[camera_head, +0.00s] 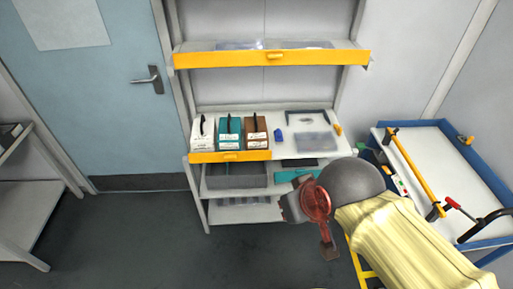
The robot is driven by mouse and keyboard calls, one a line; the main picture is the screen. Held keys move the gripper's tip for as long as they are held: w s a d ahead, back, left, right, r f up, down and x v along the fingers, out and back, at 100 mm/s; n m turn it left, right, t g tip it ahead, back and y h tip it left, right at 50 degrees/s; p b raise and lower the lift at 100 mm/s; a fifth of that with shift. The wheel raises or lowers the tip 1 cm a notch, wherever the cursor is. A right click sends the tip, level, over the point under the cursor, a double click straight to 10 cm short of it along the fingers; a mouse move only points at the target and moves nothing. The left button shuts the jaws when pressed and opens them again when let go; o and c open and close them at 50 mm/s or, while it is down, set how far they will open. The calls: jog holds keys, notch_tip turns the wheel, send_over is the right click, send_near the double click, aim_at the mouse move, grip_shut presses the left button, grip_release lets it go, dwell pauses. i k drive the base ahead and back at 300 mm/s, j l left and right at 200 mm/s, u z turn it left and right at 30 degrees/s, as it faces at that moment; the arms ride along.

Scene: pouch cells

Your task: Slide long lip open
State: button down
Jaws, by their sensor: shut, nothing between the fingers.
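The long yellow lip (320,57) runs along the full front edge of the top shelf, with a small handle near its middle. A shorter yellow lip (203,157) fronts the left part of the shelf below, with its own handle. My gripper (291,207) is shut and empty. It is in front of the lower shelves, well below and apart from the long lip. The fingers are small and partly hidden by the wrist.
White, teal and brown boxes (229,131) stand behind the short lip. Clear flat packs (313,142) lie to their right. A blue-rimmed table (463,137) with clamps stands at the right. The floor at left is clear, before a closed door (110,103).

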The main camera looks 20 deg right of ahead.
aim_at(252, 155)
jog(key=i+j+z, duration=0.2)
jog(key=j, duration=0.15)
jog(key=j+z, duration=0.15)
jog(key=j, duration=0.25)
jog(key=i+j+z, duration=0.2)
jog(key=j, duration=0.2)
jog(key=k, duration=0.05)
